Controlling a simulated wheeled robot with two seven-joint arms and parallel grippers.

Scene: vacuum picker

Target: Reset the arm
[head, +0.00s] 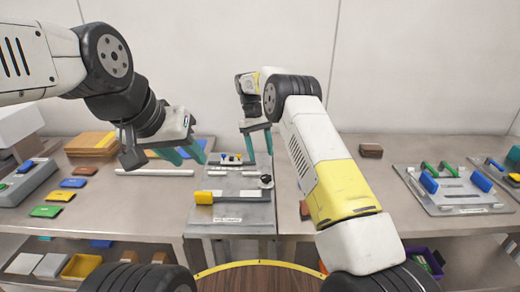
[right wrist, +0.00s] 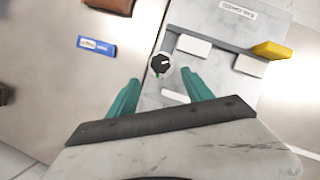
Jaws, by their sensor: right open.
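My right gripper (head: 259,148) is open, with its two teal fingers apart and nothing between them. It hangs above the grey station (head: 232,214) in the middle. In the right wrist view, the black knob (right wrist: 160,64) of the station shows between and just beyond the fingertips (right wrist: 160,80); I cannot tell the height gap. The knob also shows in the head view (head: 266,181). My left gripper (head: 184,154) is raised left of the station, its teal fingers apart and empty. A yellow handle (head: 204,197) sits on the station's left side.
The left table (head: 110,212) holds blue, green and yellow pieces and brown boards (head: 92,144). The right table (head: 345,190) holds a brown block (head: 371,150) and a metal plate with blue and green handles (head: 450,197). A blue labelled piece (right wrist: 97,47) lies beside the station.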

